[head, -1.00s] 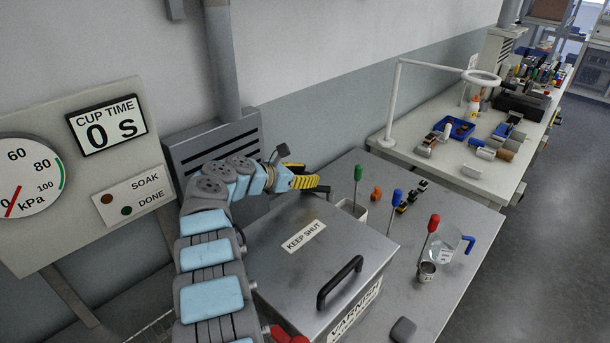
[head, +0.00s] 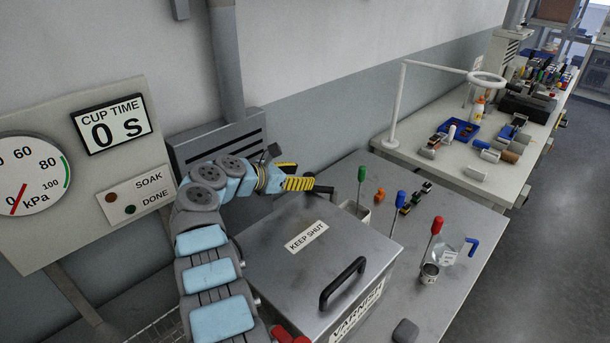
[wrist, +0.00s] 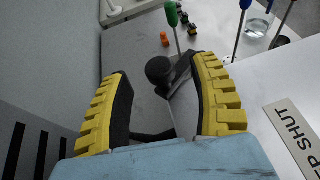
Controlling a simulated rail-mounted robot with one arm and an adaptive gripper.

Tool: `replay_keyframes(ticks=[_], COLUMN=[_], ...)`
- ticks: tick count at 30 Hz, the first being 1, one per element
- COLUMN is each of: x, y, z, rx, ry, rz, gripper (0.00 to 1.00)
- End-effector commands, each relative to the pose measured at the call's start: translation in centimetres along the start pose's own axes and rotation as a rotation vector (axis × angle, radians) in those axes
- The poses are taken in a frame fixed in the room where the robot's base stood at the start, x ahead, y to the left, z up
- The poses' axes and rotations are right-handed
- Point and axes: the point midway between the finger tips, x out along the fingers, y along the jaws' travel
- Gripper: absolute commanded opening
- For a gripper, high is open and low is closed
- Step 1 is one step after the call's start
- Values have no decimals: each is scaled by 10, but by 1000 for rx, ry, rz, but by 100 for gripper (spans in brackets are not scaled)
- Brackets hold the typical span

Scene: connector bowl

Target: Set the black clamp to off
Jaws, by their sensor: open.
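The black clamp shows in the wrist view as a lever with a round knob (wrist: 158,70) and a flat dark arm (wrist: 181,74). The knob stands between my two yellow-and-black fingers, with gaps on both sides. My gripper (wrist: 162,82) is open and holds nothing. In the head view, my gripper (head: 309,184) is at the far edge of the metal varnish box (head: 285,262). A dark piece of the clamp (head: 325,190) sticks out just past the fingertips there. The clamp's base is mostly hidden.
The box lid has a "KEEP SHUT" label (head: 306,236) and a black handle (head: 343,283). Green (head: 362,174), blue (head: 400,199) and red (head: 437,225) handled tools stand upright to the right. A clear jug (head: 445,251) stands near the bench edge.

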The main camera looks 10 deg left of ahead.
Motion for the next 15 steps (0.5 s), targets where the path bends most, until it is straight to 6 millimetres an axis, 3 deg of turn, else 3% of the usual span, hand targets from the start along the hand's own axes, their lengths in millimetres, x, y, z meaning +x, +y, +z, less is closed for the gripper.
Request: replay_keyframes(ticks=[15], x=[-70], y=[1], z=[-1], rx=[0], ry=[1], rz=[3], gripper=[62])
